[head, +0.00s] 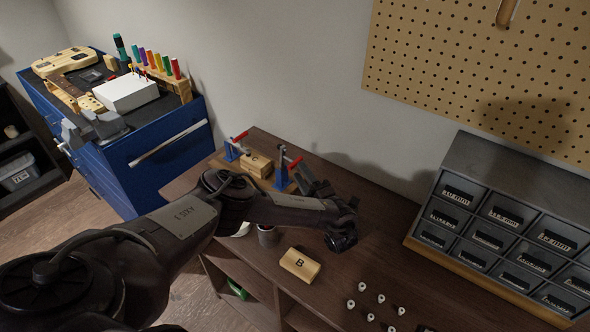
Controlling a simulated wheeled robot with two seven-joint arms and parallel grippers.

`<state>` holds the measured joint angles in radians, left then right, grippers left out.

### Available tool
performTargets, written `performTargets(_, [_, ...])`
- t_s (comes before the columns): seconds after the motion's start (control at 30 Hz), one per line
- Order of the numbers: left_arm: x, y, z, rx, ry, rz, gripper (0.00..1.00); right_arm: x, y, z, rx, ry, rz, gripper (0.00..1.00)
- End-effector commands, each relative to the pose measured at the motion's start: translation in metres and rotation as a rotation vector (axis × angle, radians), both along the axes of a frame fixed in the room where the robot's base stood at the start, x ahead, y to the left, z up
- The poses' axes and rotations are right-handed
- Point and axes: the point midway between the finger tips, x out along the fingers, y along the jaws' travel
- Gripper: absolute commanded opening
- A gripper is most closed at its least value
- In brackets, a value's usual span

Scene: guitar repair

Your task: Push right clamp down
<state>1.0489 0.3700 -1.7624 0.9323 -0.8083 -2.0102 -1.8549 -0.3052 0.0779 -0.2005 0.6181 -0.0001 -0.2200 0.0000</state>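The right clamp (281,172) has a blue body and a red handle (295,163), which slants up to the right. It stands at the right end of a wooden fixture on the workbench. The left clamp (231,151), also blue with a red handle, stands at the other end. A light wooden block (257,162) lies between them. My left gripper (309,174) is just right of the right clamp, close to its handle; I cannot tell whether they touch. Its fingers are dark and small, so their opening is unclear. My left arm hides the fixture's front. My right gripper is not in view.
A wooden block marked B (300,264) lies in front of my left arm. Several small white-topped pieces (381,298) lie near the front. A drawer organizer (490,222) fills the bench's right side. A blue tool cabinet (160,165) stands left.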

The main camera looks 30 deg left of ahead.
Motion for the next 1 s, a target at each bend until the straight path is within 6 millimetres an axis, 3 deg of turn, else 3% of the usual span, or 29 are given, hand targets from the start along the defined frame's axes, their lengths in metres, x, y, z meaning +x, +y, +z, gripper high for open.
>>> performTargets(0.03, [0.004, 0.007, -0.005, -0.001, -0.003, 0.002, 0.36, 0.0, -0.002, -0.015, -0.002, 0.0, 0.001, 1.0])
performTargets(0.23, [0.015, 0.028, 0.004, -0.001, -0.002, 0.0, 0.36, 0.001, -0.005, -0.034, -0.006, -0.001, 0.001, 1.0])
performTargets(0.67, [0.021, 0.039, 0.012, -0.002, 0.0, -0.001, 0.36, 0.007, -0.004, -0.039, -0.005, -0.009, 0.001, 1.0])
performTargets(1.0, [0.02, 0.039, 0.011, -0.002, 0.0, -0.001, 0.0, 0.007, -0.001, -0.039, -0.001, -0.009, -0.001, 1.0])
